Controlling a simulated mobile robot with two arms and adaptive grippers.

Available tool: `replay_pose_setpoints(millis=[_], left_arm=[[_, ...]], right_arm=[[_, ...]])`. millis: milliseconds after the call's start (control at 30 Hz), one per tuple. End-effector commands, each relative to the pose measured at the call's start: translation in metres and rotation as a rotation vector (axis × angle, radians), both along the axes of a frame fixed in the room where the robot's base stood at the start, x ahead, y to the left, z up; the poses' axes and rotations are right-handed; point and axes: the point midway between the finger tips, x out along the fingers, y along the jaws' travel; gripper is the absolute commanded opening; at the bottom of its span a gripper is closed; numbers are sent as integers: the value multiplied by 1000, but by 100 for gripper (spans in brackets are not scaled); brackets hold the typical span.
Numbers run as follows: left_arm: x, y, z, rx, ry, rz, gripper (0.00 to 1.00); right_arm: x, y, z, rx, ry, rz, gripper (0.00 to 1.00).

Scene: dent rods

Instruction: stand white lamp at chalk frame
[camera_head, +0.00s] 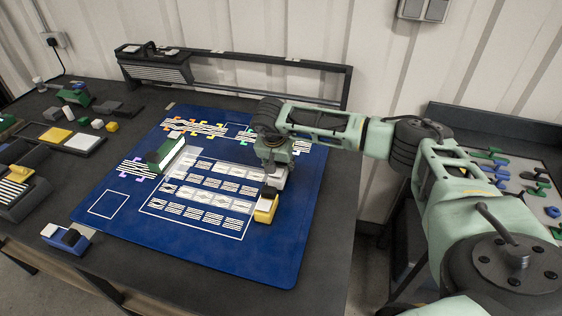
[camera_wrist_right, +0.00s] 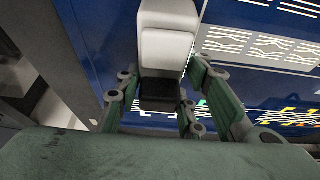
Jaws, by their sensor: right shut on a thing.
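The white lamp (camera_head: 277,178), a pale block with a dark part, is between the fingers of my right gripper (camera_head: 272,160), above the right side of the blue mat. In the right wrist view the white lamp (camera_wrist_right: 167,45) shows its white body and black end between the green fingers of the gripper (camera_wrist_right: 158,82), which is shut on it. I cannot tell whether the lamp touches the mat. A thin white square outline, likely the chalk frame (camera_head: 108,204), is empty at the mat's left front. My left gripper is not in view.
A blue block (camera_head: 67,237) sits beyond the mat's left edge. Several items crowd the table's left.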

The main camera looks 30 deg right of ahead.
Motion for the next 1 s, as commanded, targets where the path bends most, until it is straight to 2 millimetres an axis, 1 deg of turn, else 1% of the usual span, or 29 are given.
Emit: replay_pose_setpoints(millis=[267, 967, 1000], left_arm=[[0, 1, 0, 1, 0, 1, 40], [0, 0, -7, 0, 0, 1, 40], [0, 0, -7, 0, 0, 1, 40]], right_arm=[[0, 0, 1, 0, -1, 0, 1], [0, 0, -8, 0, -2, -1, 1], [1, 0, -8, 0, -2, -1, 36]])
